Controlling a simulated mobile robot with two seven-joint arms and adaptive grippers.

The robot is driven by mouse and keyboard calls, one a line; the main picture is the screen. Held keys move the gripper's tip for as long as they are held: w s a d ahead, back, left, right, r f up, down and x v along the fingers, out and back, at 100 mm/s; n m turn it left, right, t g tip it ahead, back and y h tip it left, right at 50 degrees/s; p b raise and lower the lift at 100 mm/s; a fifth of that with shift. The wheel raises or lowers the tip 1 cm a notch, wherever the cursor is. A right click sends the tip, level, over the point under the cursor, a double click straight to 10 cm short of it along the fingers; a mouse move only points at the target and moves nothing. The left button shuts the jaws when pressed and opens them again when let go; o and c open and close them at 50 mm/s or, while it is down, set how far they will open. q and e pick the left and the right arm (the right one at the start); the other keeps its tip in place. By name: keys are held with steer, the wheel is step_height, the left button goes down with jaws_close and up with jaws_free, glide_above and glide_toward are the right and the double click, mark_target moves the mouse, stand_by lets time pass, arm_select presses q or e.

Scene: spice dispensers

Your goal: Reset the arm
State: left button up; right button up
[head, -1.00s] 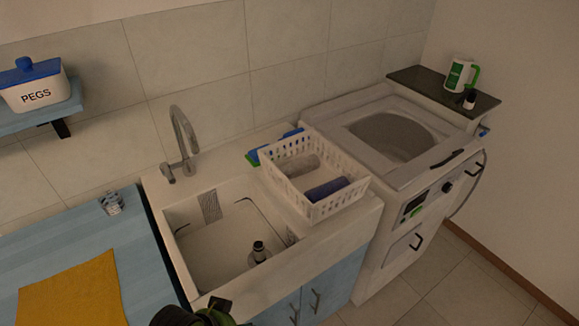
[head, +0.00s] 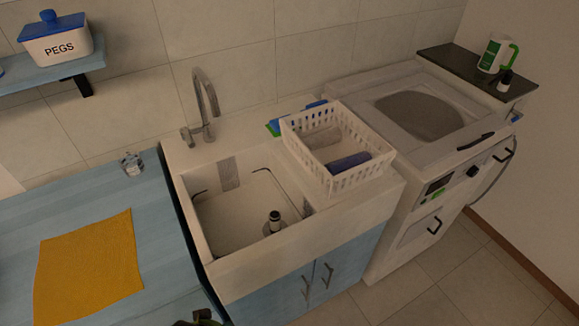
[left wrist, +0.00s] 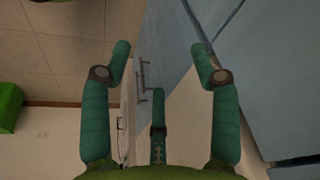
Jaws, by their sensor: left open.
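My left gripper (left wrist: 160,62) is in the left wrist view. Beyond the fingers are blue cabinet fronts with metal handles (left wrist: 143,76) and the tiled floor. In the head view only a small green and dark part of my own arm shows at the bottom edge. I cannot tell there which part it is. My right gripper cannot be made out in either view.
A blue counter (head: 90,200) carries an orange cloth (head: 88,265) and a small glass shaker (head: 132,163). A sink (head: 235,268) holds a dark-capped bottle (head: 274,222). A white basket (head: 350,180) stands beside it. A washing machine (head: 400,200) is to the right.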

arm_select(q)
steer(key=s+a+f+b, duration=0.1)
steer(key=s+f+b, duration=0.1)
steer(key=s+f, duration=0.4)
steer(key=s+a+f+g+b, duration=0.1)
steer(key=s+f, duration=0.5)
steer(key=f, duration=0.8)
steer(key=s+a+f+b, duration=0.1)
steer(key=s+f+b, duration=0.2)
steer(key=s+f, duration=0.3)
step_height(320, 180, down, 5)
steer(key=shift+s+r+g, duration=0.1)
steer(key=shift+s+g, duration=0.25)
steer(key=shift+g, duration=0.05)
